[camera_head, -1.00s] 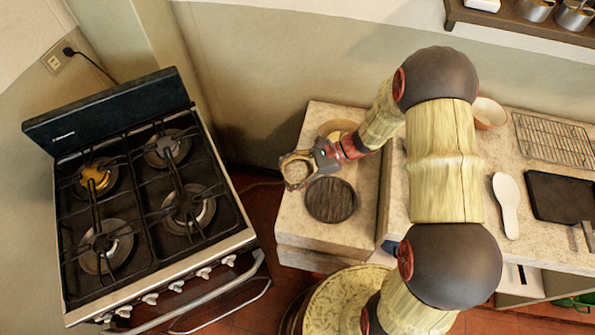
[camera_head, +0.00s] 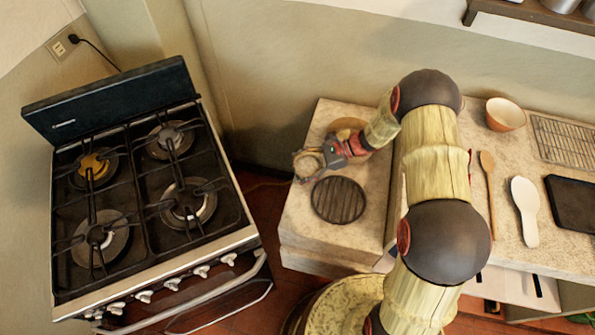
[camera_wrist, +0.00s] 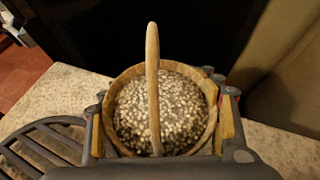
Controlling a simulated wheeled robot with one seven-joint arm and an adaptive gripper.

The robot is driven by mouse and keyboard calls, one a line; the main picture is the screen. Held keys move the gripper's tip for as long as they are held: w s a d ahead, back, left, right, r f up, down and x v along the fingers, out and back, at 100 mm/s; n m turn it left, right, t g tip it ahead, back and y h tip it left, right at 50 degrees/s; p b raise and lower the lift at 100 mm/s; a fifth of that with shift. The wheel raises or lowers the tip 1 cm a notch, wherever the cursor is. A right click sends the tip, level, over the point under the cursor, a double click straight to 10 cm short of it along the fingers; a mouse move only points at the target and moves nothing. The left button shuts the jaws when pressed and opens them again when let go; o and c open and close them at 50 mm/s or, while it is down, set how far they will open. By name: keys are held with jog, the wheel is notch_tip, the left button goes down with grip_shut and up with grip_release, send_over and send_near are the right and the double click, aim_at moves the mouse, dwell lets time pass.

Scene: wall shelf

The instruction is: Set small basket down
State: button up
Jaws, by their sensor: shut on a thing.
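The small basket (camera_wrist: 160,108) is a round woven basket with an upright arched handle and a pale, speckled inside. It fills the middle of the wrist view, and in the head view it (camera_head: 306,163) shows at the left end of the counter. My gripper (camera_head: 322,158) is shut on it, with a finger on either side of its rim in the wrist view (camera_wrist: 163,115). The basket is over or on the stone counter (camera_head: 312,228), near its left edge. I cannot tell whether its base touches the surface.
A dark round slatted trivet (camera_head: 338,200) lies just in front of the basket. A round wooden item (camera_head: 347,124) is partly hidden behind my gripper. The black stove (camera_head: 145,195) stands left, across a gap. A bowl (camera_head: 505,114), wooden spoon (camera_head: 489,180) and white spoon (camera_head: 526,210) lie right.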

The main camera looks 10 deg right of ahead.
jog(key=shift+r, duration=0.15)
jog(key=o, duration=1.5)
jog(key=shift+o, duration=0.7)
